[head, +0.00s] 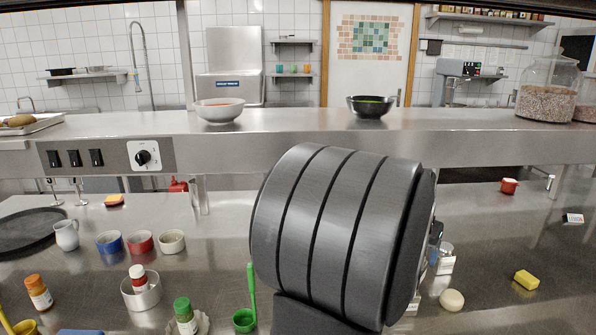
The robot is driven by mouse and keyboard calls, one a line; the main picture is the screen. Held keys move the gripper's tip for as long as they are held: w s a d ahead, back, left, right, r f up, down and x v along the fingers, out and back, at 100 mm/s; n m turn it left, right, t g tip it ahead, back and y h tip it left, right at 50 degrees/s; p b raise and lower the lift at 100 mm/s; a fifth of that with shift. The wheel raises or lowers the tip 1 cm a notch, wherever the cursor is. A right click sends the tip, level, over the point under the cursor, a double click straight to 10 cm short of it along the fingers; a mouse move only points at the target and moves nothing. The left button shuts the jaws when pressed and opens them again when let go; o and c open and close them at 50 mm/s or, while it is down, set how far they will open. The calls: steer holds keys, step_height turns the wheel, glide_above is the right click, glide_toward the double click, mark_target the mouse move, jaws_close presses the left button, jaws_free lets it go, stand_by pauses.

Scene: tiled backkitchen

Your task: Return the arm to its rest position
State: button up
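A large dark grey, ribbed rounded part of my own arm (330,235) fills the middle of the head view, close to the camera. It hides the centre of the steel counter (225,235) behind it. My gripper's fingers cannot be made out in this view. I cannot tell whether anything is held.
A yellow sponge (527,280) lies at right. A raised shelf (290,150) crosses behind, carrying bowls.

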steer(key=x, duration=0.7)
steer(key=shift+f, duration=0.1)
steer(key=shift+w+d, duration=0.1)
steer(key=shift+r, duration=1.75)
